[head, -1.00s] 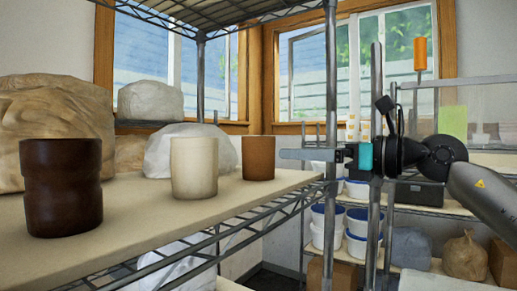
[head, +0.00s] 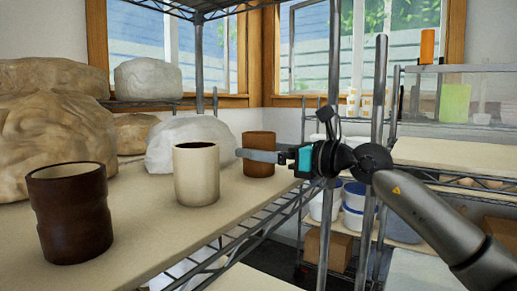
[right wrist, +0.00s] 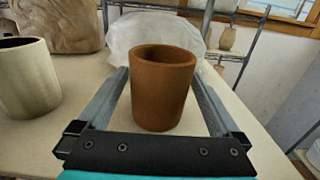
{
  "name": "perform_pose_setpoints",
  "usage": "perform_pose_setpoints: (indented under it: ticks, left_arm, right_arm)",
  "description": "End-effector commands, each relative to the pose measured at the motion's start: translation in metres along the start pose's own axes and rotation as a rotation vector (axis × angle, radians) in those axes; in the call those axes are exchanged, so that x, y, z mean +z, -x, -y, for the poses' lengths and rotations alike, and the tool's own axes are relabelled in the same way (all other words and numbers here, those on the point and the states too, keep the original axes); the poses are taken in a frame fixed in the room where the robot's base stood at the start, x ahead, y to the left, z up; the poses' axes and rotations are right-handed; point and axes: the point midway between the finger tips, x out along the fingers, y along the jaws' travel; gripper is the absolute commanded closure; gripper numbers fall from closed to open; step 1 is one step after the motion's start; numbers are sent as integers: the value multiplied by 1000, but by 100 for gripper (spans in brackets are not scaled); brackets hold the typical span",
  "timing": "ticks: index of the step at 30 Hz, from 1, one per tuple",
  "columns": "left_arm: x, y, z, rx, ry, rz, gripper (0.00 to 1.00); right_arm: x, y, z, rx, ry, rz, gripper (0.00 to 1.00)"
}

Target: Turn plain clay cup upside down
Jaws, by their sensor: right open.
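The plain clay cup is reddish brown (head: 260,141) and stands upright on the shelf board, its opening up. It also shows in the right wrist view (right wrist: 163,90), where its open rim faces up. My right gripper (head: 247,155) is open around it, one finger on each side. In the right wrist view a gap shows between each finger and the cup's wall. In the head view the near finger crosses in front of the cup. My left gripper is not in view.
A cream cup (head: 196,175) stands left of the clay cup, and a dark brown cup (head: 70,215) farther left. A white wrapped bundle (head: 188,143) lies behind. Metal shelf posts (head: 372,150) stand close to my right arm. The shelf board (head: 150,232) is clear in front.

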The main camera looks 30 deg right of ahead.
Motion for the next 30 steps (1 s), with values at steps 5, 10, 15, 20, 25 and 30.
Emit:
perform_pose_setpoints:
  ticks: [5,10,15,20,25,30]
  left_arm:
    - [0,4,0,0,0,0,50]
    - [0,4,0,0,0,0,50]
    - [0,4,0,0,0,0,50]
    - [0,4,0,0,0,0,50]
    - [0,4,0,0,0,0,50]
    - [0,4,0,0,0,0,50]
  right_arm:
    - [0,-8,0,0,1,-1,0]
    - [-1,-8,0,0,1,-1,0]
    - [-1,-8,0,0,0,-1,18]
    - [-1,-8,0,0,0,-1,36]
    - [-1,-8,0,0,0,-1,55]
    - [-1,-8,0,0,0,-1,74]
